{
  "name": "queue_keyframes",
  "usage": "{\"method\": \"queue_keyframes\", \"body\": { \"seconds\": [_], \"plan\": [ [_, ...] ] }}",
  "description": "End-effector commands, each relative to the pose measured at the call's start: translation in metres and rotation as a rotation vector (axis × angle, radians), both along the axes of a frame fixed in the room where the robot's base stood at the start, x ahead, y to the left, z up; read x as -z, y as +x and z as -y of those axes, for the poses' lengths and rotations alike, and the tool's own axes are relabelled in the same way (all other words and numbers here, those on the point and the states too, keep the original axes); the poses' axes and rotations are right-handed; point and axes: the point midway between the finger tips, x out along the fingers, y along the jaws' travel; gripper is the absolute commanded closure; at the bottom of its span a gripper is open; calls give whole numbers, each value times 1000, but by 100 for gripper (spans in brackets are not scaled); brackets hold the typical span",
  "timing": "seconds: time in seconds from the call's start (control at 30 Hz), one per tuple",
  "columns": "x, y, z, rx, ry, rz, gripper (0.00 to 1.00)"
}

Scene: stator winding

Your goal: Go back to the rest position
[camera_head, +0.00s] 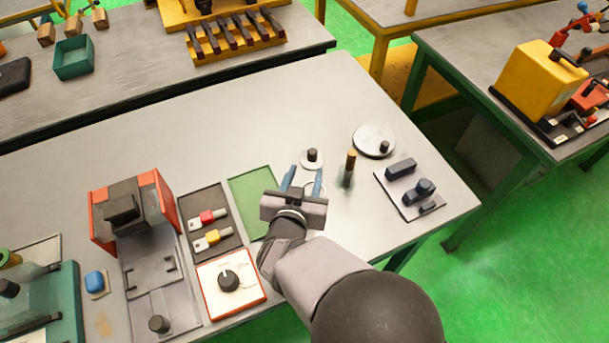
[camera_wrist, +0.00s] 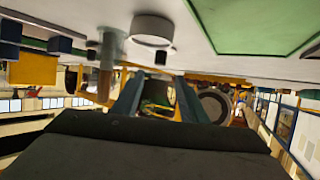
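My gripper (camera_head: 304,180) is above the right part of the grey workbench (camera_head: 290,110). Its two blue fingers stand apart with nothing seen held between them. In the wrist view the gripper (camera_wrist: 160,95) also shows its fingers spread, with only background between them. A small disc with a black knob (camera_head: 312,156) lies just beyond the fingertips. A brown-topped post (camera_head: 350,161) stands right of the gripper, apart from it. A white ring (camera_wrist: 152,29) shows near the fingers in the wrist view.
A green mat (camera_head: 251,190) and a dark tray with red and yellow tools (camera_head: 211,201) lie left of the gripper. A white dial box (camera_head: 246,296) is at the lower left. A round plate (camera_head: 374,144) and a grey block plate (camera_head: 421,207) lie right. The bench's far middle is clear.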

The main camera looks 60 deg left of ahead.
Motion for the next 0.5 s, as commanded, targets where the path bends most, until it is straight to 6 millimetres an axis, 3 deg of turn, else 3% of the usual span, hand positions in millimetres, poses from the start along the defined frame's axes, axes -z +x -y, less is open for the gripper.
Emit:
{"method": "queue_keyframes", "body": {
  "seconds": [0.5],
  "plan": [
    [-6,7,2,-15,-26,-32,61]
  ]
}}
